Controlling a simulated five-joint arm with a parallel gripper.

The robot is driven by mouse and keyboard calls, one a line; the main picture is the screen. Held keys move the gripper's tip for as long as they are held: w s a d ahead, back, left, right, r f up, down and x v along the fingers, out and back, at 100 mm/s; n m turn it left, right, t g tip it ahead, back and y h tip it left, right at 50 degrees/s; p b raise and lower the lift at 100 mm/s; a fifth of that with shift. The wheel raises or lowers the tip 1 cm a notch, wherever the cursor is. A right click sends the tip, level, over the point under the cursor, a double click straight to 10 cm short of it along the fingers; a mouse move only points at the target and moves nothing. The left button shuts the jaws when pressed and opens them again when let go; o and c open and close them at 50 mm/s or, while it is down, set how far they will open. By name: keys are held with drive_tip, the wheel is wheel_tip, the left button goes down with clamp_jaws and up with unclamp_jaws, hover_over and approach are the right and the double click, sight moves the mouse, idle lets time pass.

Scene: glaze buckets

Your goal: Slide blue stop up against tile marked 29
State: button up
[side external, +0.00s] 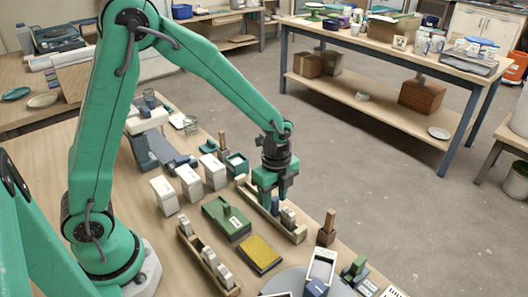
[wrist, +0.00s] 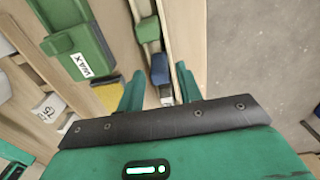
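A light wooden rail (side external: 258,202) runs under my gripper and also shows in the wrist view (wrist: 183,20). The small dark blue stop (wrist: 160,68) sits in its channel. Pale grey tiles (side external: 288,216) stand in the rail near its right end. No number 29 is readable. My gripper (wrist: 159,76) is open and points down over the rail. Its fingertips are on either side of the stop's near end, with no clear contact. The side view hides most of the stop behind the fingers.
A green block marked WAX (wrist: 75,42), a yellow sponge (side external: 260,253) and a second tile rack (side external: 207,262) lie left of the rail. White boxes (side external: 190,182) stand behind. A wooden-handled tool (side external: 327,228) stands near the rail's right end.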

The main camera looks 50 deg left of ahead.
sight(286, 209)
clamp_jaws()
drive_tip(key=shift+d, duration=2.15)
drive_tip(key=shift+o, duration=0.3)
unclamp_jaws()
drive_tip(key=shift+r, duration=0.1)
drive_tip(key=shift+r, duration=3.45)
